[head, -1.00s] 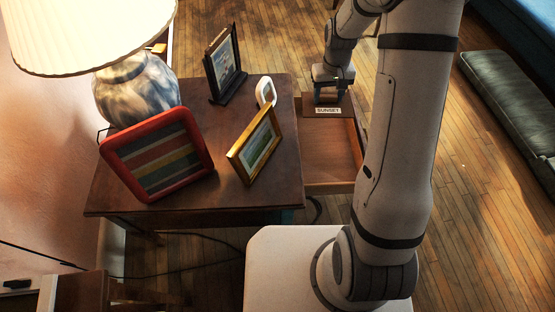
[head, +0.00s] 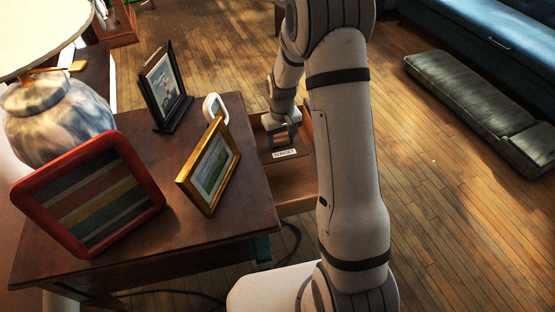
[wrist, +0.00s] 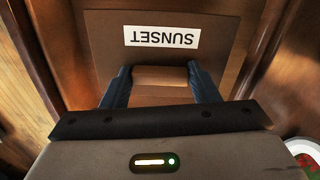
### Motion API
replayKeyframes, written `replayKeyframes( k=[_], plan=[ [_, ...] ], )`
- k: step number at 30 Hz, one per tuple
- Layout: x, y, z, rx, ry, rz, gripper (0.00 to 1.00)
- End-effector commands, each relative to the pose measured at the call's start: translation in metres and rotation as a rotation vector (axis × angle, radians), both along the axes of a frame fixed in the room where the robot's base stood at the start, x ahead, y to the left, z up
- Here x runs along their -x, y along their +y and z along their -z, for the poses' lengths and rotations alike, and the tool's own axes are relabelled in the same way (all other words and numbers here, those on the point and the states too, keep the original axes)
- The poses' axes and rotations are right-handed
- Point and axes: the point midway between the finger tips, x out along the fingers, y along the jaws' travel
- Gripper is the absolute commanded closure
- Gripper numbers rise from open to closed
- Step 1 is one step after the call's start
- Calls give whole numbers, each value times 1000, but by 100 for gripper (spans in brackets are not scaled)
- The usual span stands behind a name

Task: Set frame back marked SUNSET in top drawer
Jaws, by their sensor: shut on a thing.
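The frame back marked SUNSET (wrist: 112,55) is a flat brown panel with a white label, seen in the wrist view. In the head view the frame back (head: 284,155) lies inside or just over the open top drawer (head: 306,165). My gripper (wrist: 162,80) is shut on a light brown block on the panel, its blue-grey fingers on either side. In the head view my gripper (head: 283,137) points down over the drawer. The drawer's wooden walls surround the panel in the wrist view. I cannot tell whether the panel touches the drawer floor.
A dark green cushion (head: 478,108) lies on the open floor at right.

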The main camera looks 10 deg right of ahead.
Motion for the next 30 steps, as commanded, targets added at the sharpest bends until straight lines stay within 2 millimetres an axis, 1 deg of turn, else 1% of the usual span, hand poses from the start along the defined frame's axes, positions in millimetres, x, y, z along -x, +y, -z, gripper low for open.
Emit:
replayKeyframes(
  k=[1,3,6,11,15,18,26,29,30],
  plan=[
    [0,0,16,0,2,0,68],
    [0,0,28,0,1,1,68],
    [0,0,38,0,0,1,68],
    [0,-1,48,0,-1,1,68],
    [0,-1,68,0,2,1,68],
    [0,-1,80,0,-1,2,68],
    [-1,-1,80,0,-2,2,68],
    [0,-1,83,0,-1,2,68],
    [0,-1,82,0,-1,2,43]
  ],
)
